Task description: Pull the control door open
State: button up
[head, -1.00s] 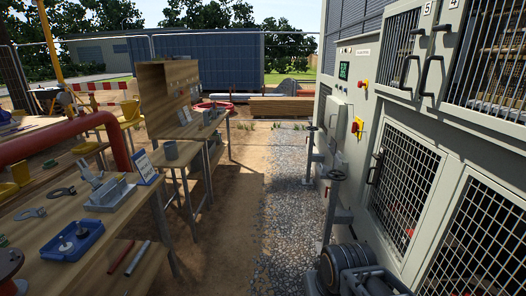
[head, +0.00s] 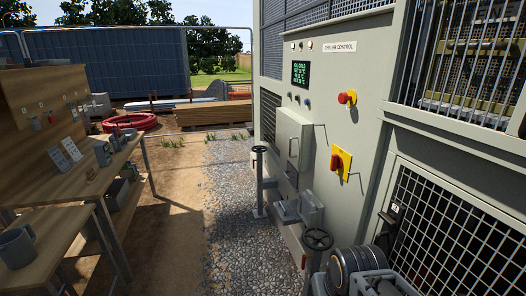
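The control door (head: 293,145) is a small pale grey door on the chiller's control panel, right of centre in the head view. It appears shut, nearly flush with its box. A slim upright handle (head: 293,148) shows on its front face. I see the door at a slant, with its front facing left toward the gravel. My gripper is not in view, so its state and its distance from the door do not show.
A red emergency button (head: 347,98) and a red-yellow switch (head: 340,162) are on the panel. A gravel strip (head: 232,200) runs clear between the chiller and workbench (head: 88,188).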

aim_at(289, 130)
jog(key=u, duration=0.2)
jog(key=i, duration=0.75)
jog(key=u, duration=1.4)
jog(key=i, duration=1.6)
jog(key=z, duration=1.2)
jog(key=i, duration=0.45)
jog(key=z, duration=0.45)
